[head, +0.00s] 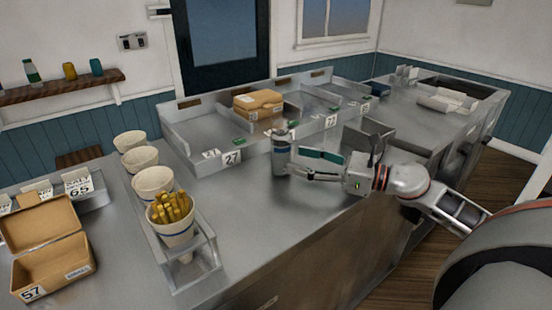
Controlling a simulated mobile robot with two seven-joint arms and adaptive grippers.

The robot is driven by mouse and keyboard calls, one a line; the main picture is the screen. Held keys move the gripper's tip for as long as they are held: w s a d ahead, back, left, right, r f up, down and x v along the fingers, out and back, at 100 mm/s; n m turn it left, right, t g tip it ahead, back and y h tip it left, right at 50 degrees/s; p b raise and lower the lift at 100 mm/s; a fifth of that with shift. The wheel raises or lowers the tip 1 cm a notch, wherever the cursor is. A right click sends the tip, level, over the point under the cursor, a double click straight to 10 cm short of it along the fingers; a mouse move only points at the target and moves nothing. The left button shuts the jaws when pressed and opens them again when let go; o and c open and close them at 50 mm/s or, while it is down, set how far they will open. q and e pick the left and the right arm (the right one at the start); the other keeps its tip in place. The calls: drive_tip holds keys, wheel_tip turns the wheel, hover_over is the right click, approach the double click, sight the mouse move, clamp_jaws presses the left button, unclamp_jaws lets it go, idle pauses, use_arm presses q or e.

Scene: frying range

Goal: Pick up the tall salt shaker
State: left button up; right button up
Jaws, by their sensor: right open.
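The tall salt shaker (281,155) is a grey cylinder with a pale top and a dark band. It stands upright on the steel counter in front of the low divided bins. My right gripper (298,162) comes in from the right, lying level, with its fingers apart and pointing left. The fingertips are right at the shaker's right side. I cannot tell whether they touch it or reach partly around it. My left gripper is not in view.
A rack (201,251) of paper cups, one full of fries (172,211), stands at the left. An open cardboard box (58,266) is at the far left. A closed box (257,103) sits in the bins. Bare steel (246,207) lies in front of the shaker.

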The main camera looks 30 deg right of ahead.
sight(281, 154)
drive_tip(key=shift+d+x, duration=0.15)
drive_tip(key=shift+x, duration=1.1)
drive_tip(key=shift+d+x, duration=0.15)
drive_tip(key=shift+x, duration=1.1)
drive_tip(key=shift+p+x, duration=0.3)
drive_tip(key=shift+x, duration=0.55)
drive_tip(key=shift+d, duration=0.1)
drive_tip(key=shift+r, duration=0.1)
clamp_jaws()
